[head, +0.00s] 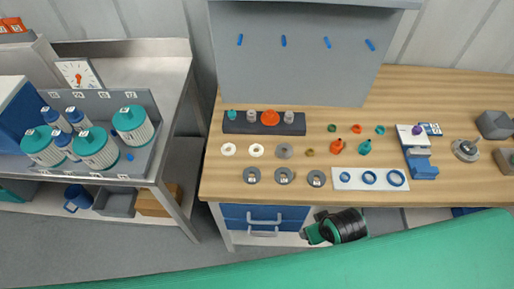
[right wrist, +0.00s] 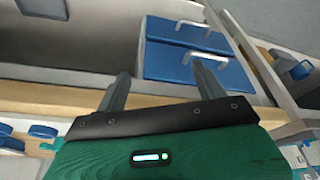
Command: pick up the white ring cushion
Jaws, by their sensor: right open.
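Two white rings lie flat side by side on the left part of the wooden workbench, a left one (head: 222,152) and a right one (head: 262,152). Either fits the white ring cushion; I cannot tell which is meant. My right gripper (right wrist: 161,72) is open with nothing between its fingers in the right wrist view, in front of the bench's blue drawers. A black and green part, apparently of my own arm, shows below the bench front in the head view. My left gripper is not in view.
A grey ring (head: 284,146) lies to the right of the white rings. Numbered dark rings (head: 247,180) lie nearer the front edge, a dark block (head: 240,126) with fittings behind. A white plate (head: 345,186) with blue rings is to the right.

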